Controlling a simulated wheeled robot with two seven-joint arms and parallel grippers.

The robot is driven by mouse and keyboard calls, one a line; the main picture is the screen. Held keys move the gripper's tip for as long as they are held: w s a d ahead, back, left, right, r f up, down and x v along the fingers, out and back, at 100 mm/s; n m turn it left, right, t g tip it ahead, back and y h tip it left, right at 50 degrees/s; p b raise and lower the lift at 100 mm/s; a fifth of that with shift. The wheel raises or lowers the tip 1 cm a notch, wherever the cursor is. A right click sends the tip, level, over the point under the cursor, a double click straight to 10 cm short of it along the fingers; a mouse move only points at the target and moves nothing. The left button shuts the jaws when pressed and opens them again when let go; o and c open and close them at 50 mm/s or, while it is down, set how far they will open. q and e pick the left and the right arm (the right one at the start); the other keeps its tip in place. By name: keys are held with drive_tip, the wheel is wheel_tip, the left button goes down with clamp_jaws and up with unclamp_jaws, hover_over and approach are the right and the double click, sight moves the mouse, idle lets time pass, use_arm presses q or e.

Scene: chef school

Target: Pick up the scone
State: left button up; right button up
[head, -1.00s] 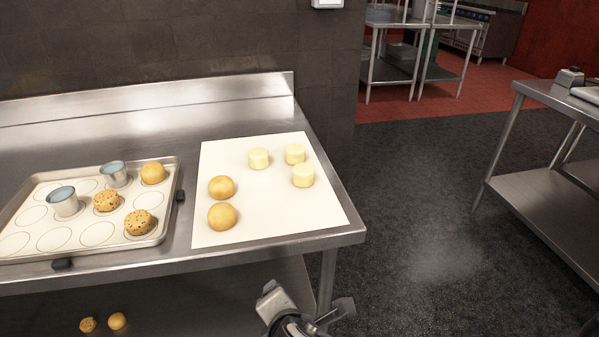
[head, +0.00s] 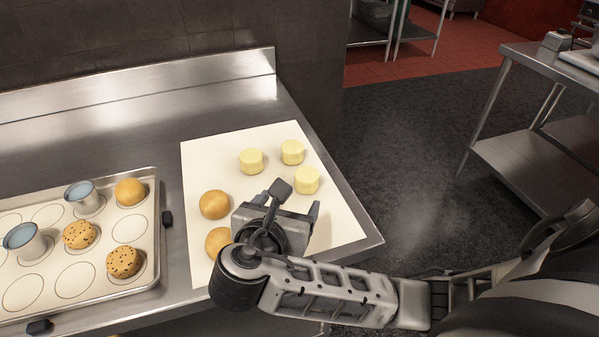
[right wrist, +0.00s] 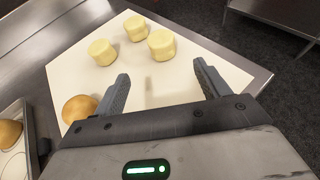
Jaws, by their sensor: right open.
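Three pale yellow, short cylindrical pieces, which look like the scones, stand on the white sheet (head: 205,150): a left one (head: 251,161), a back one (head: 292,152) and a front right one (head: 307,180). They also show in the right wrist view as the left (right wrist: 102,52), back (right wrist: 135,28) and right (right wrist: 162,44) scones. My right gripper (head: 296,202) is open and empty above the sheet, just in front of the scones. In the right wrist view its fingers (right wrist: 162,84) are spread, with bare sheet between them. My left gripper is out of view.
Two golden round buns (head: 214,204) lie at the sheet's left, the nearer partly hidden by my arm. A tray (head: 150,285) at left holds metal cups (head: 80,195), a golden bun (head: 130,192) and speckled buns (head: 123,262). A steel backsplash (head: 150,100) edges the table.

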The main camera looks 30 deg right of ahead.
sight(304, 182)
drive_tip(key=x, duration=0.6)
drive_tip(key=shift+d+f, duration=0.1)
drive_tip(key=shift+d, duration=0.3)
drive_tip(key=shift+x, duration=3.15)
drive_tip(key=c, duration=1.1)
